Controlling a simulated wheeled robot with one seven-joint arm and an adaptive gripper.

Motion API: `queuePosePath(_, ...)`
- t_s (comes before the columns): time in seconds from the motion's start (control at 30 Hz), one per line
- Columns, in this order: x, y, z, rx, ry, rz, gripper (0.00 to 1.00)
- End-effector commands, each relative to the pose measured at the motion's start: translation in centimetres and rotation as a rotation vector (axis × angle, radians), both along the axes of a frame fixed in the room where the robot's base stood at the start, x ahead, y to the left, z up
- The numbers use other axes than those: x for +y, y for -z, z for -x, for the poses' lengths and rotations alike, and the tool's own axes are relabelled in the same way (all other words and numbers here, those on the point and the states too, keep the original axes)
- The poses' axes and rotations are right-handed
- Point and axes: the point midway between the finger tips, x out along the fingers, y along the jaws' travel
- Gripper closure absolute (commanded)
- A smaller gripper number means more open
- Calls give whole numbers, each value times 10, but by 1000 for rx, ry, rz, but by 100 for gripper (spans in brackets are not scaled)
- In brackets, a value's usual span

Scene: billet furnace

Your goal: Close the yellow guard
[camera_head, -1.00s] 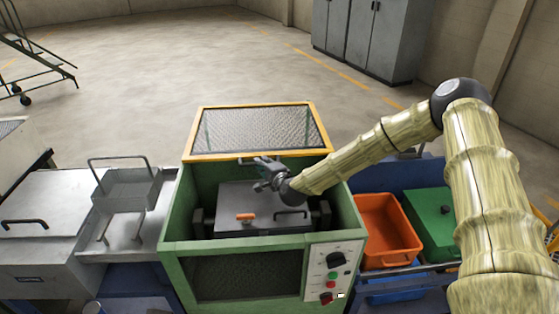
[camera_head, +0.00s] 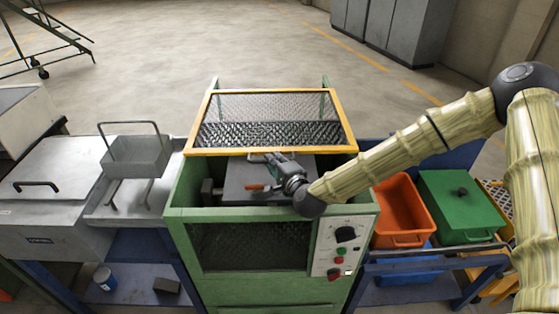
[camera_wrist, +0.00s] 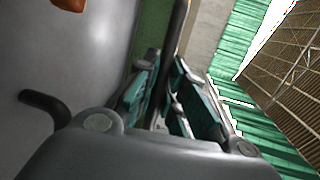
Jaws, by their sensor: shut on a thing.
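The yellow guard (camera_head: 199,121) is a yellow-framed mesh panel on top of the green furnace housing (camera_head: 190,214) in the head view. It is tilted over the back part of the opening, and the front part stays uncovered. My gripper (camera_head: 266,160) is at the guard's front edge, above the grey lid inside the housing. In the wrist view my gripper (camera_wrist: 172,95) has its fingers closed around a dark bar, which appears to be the guard's handle. The bar's join to the guard is hidden.
The grey lid (camera_head: 238,181) under the guard has an orange-gripped handle. A control panel (camera_head: 341,246) is on the housing's front right. An orange bin (camera_head: 397,212) and a green lidded box (camera_head: 456,206) stand to the right. A grey basket (camera_head: 137,156) stands left.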

Motion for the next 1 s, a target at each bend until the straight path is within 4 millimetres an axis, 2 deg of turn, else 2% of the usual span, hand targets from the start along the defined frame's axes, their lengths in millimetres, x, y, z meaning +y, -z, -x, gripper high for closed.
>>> queuePosePath(0.07,2,2,2,3,-5,0,100)
queuePosePath(0.1,2,2,2,3,-5,0,85)
queuePosePath(0.2,1,1,1,2,-3,0,67)
queuePosePath(0.53,-2,0,1,1,0,0,66)
queuePosePath(0.67,-5,-1,7,0,0,0,66)
queuePosePath(1.0,-29,-11,58,3,0,-1,66)
